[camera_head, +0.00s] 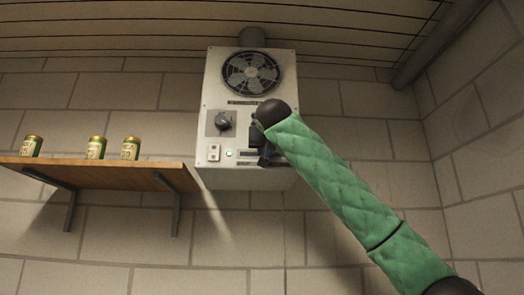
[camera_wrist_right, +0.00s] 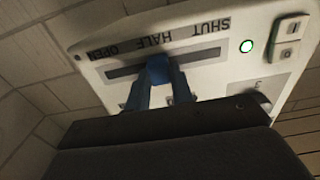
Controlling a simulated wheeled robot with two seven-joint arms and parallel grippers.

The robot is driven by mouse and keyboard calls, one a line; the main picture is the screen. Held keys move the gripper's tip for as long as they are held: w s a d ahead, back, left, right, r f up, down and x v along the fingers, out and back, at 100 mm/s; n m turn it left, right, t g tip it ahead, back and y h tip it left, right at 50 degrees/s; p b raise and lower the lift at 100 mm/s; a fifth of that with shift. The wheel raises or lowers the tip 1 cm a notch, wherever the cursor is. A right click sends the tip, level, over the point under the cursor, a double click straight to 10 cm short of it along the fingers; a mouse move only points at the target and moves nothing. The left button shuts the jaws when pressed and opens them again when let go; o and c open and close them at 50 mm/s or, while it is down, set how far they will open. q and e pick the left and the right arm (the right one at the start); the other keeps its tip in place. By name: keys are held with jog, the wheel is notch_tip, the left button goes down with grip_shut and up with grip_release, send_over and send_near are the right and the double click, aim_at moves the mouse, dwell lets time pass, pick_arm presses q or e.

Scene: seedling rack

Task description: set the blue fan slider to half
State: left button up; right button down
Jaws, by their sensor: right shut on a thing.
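The white fan unit (camera_head: 215,95) hangs on the block wall. Its lower front panel (camera_wrist_right: 215,82) fills the top of the right wrist view, upside down, with a slot and the words SHUT, HALF and OPEN. The blue fan slider (camera_wrist_right: 158,70) sits in this slot near its middle, close to the HALF mark. My right gripper (camera_wrist_right: 160,84) is shut on the slider, one finger on each side. In the head view my right gripper (camera_head: 265,152) is at the unit's lower right and mostly hides the slider. My left gripper is not in view.
A round fan grille (camera_head: 250,73) and a dark knob (camera_head: 223,120) are on the unit. A rocker switch (camera_wrist_right: 290,38) and a lit green button (camera_wrist_right: 247,46) lie beside the slot. A wooden shelf (camera_head: 110,170) with 3 cans stands to the left.

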jog(key=c, duration=1.2)
grip_release()
jog(key=s+b, duration=0.1)
jog(key=s, duration=0.6)
jog(key=shift+s, duration=0.4)
